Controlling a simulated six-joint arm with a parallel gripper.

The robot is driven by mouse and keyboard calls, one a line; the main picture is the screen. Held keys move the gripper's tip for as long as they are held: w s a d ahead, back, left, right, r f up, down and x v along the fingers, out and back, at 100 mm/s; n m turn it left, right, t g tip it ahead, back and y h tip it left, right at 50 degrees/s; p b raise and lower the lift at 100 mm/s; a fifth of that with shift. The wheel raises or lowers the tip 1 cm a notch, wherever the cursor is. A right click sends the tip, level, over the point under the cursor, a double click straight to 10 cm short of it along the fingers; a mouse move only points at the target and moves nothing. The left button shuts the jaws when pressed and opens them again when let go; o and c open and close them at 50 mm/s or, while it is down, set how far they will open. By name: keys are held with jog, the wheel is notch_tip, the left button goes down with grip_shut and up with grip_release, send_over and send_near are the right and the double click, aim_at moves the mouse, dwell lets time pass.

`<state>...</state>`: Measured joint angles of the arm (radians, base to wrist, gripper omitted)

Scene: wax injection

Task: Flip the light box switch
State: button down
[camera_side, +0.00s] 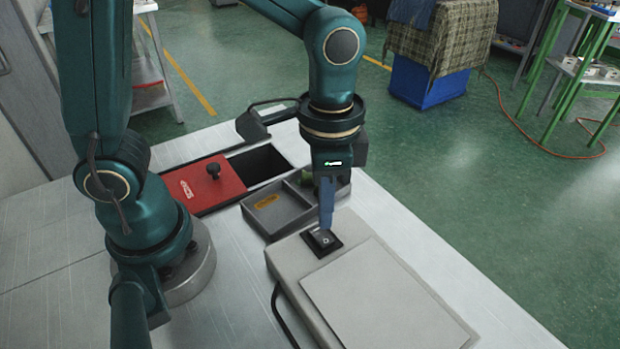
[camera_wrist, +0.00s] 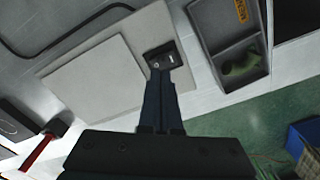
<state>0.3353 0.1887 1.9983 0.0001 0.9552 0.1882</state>
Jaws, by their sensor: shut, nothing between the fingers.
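The light box (camera_side: 375,290) is a pale grey flat box on the metal table, with a lighter panel on top. Its black switch (camera_side: 322,241) sits in a dark square plate near the box's far end. My gripper (camera_side: 325,226) is shut and empty, pointing down with its tips right at the switch. In the wrist view the light box (camera_wrist: 95,80) lies at the upper left, and the switch (camera_wrist: 163,55) is just beyond my fingertips (camera_wrist: 161,72). I cannot tell whether the tips touch the switch.
A grey divided tray (camera_side: 275,215) holding a green object (camera_side: 306,177) stands beside the box. Behind it are a red lid (camera_side: 207,187) with a black knob and a dark opening (camera_side: 258,165) in the table. A black cable (camera_side: 282,315) runs along the box's left side.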

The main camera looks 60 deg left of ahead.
aim_at(324, 235)
jog(key=shift+r, duration=1.8)
jog(key=s+a+r+n+t, duration=0.3)
jog(key=s+a+n+t, duration=0.2)
jog(key=a+n, duration=0.1)
jog(key=shift+a+r+t, duration=0.2)
jog(key=shift+a+t, duration=0.1)
jog(key=shift+a, duration=0.5)
jog(key=shift+s, duration=0.15)
